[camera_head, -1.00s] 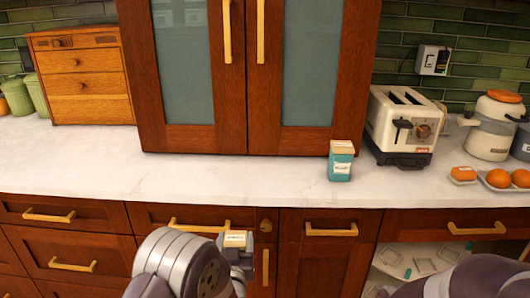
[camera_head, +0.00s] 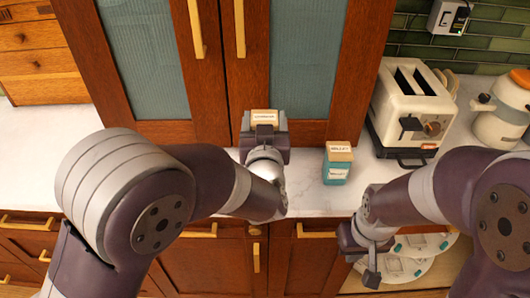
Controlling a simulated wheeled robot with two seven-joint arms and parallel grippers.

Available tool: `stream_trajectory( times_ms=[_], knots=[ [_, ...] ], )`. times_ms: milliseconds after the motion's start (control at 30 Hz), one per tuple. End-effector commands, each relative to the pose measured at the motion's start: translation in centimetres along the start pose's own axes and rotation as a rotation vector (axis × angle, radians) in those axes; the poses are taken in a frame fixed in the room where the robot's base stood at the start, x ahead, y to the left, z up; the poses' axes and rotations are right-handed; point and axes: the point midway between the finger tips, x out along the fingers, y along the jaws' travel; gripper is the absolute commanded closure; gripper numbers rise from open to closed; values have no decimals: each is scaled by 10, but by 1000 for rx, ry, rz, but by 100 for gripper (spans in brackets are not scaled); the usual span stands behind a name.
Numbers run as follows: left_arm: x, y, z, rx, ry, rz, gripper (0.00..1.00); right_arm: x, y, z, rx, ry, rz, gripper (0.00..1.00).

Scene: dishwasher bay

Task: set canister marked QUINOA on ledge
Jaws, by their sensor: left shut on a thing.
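My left gripper (camera_head: 265,138) is shut on a canister (camera_head: 264,117) with a pale wooden lid. The lid's lettering is too small to read surely, and the gripper and wrist hide most of the body. They appear in front of the cabinet doors, over the back of the white counter (camera_head: 308,196); the gap beneath is hidden. A teal canister (camera_head: 337,168) with a wooden lid, apparently marked MILLET, stands upright on the counter to the right. My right gripper (camera_head: 362,254) is at the counter's front edge, lower right; its jaw opening is unclear. No separate ledge is identifiable.
A cream toaster (camera_head: 412,112) stands right of the teal canister, with a white jug (camera_head: 503,108) beyond it. Tall glass-fronted cabinet doors (camera_head: 300,55) are closed behind my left gripper. Bare counter lies around the teal canister.

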Motion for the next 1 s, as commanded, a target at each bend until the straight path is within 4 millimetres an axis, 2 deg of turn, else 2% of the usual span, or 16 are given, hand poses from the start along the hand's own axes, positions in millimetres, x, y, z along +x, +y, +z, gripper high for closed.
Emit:
stream_trajectory(
  times_ms=[67, 233, 367, 533, 900, 933, 1000],
  knots=[
    [-1, 1, 8, 4, -3, 1, 73, -1, 0, 0, 0, 0, 0, 100],
    [-1, 1, 48, 4, -4, 2, 73, 3, 0, 1, 0, -1, 0, 100],
    [-1, 1, 63, 2, 0, 1, 73, 3, 0, 1, 0, -1, 0, 100],
    [-1, 1, 93, 3, -2, 1, 73, 5, 0, 1, 0, 0, 0, 100],
    [-1, 1, 102, 0, 1, 1, 73, 10, 0, 1, 0, 0, 0, 100],
    [-1, 1, 101, 1, 0, 1, 27, 8, 0, 1, 0, 0, 0, 100],
    [-1, 1, 100, 1, 0, 1, 8, 8, 0, 1, 0, 0, 0, 100]
  ],
)
